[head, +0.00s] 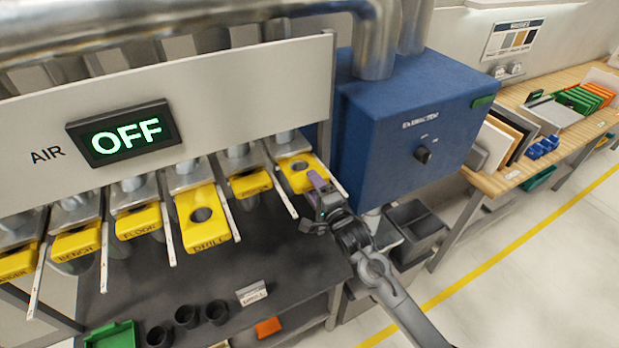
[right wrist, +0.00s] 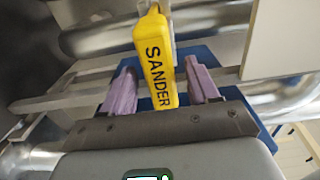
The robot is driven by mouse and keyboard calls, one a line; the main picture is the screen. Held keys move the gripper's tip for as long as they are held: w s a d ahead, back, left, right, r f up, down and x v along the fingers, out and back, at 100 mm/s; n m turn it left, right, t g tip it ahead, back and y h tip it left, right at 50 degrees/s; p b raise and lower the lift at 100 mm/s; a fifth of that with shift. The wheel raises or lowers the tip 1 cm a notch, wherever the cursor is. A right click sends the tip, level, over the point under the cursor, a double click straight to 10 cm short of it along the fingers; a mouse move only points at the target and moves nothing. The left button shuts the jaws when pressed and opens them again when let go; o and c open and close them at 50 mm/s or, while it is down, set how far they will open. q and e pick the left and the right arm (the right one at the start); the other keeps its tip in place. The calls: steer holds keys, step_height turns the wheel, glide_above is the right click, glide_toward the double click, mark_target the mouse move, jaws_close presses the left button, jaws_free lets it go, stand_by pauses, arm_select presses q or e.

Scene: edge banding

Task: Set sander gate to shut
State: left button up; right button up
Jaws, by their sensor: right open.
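The yellow sander gate (head: 297,165) is at the right end of the row of gates under the pale panel in the head view. It sticks out of its slot, with a round hole showing in its plate. In the right wrist view the gate (right wrist: 155,60) shows its SANDER label and lies between my two purple fingers. My right gripper (head: 317,186) is open at the gate's front end, with a gap visible on both sides of the gate. The fingers hide part of the gate's front in the head view. My left gripper is not in view.
Several other yellow gates hang left of it; the drill gate (head: 203,218) sticks out with its hole showing. Pale bars stand between the gates. The air display (head: 124,133) reads OFF. A blue extractor box (head: 410,120) stands close on the right. A dark bench (head: 215,275) lies below.

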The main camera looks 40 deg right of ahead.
steer(key=shift+x, duration=1.6)
jaws_close()
steer(key=shift+w, duration=0.1)
